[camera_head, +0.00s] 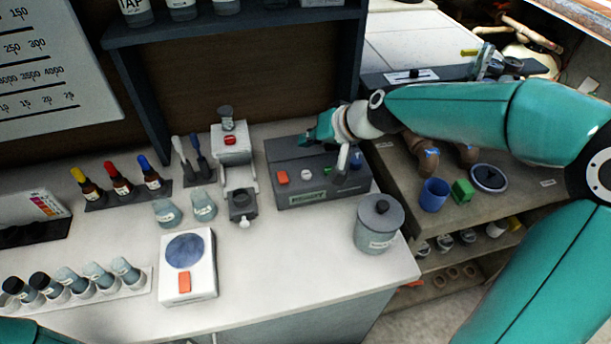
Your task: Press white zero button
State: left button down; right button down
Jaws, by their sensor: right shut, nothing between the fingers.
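A dark grey photometer box (290,160) sits on the white bench near the middle. Its sloped front carries a white button (307,171), with an orange-red button (281,178) to its left and a green one (328,174) to its right. The white button is in plain sight. My right gripper (322,139) reaches in from the right over the back part of the box, behind the buttons. It is shut and empty. I cannot tell whether it touches the box top. My left gripper is out of view; only a bit of my left arm shows at the bottom left.
A lidded grey jar (378,228) stands right of the box near the bench edge. A white scale (187,268) with a blue pan and a grey-white stand (234,165) are to the left. Dropper bottles (118,180) and vials fill the far left. A blue cup (434,194) stands at right.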

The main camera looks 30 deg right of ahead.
aim_at(308, 175)
notch_tip(308, 175, down, 6)
jog(key=b, duration=0.4)
jog(key=shift+f+b, duration=0.1)
jog(key=shift+b, duration=0.3)
jog(key=shift+f+b, duration=0.5)
dwell(0.5)
jog(key=shift+f+b, duration=0.35)
jog(key=shift+b, duration=0.15)
jog(key=shift+f+b, duration=0.45)
jog(key=shift+b, duration=0.05)
dwell(0.6)
jog(key=shift+r, duration=0.1)
jog(key=shift+r+p, duration=0.75)
jog(key=shift+r, duration=0.05)
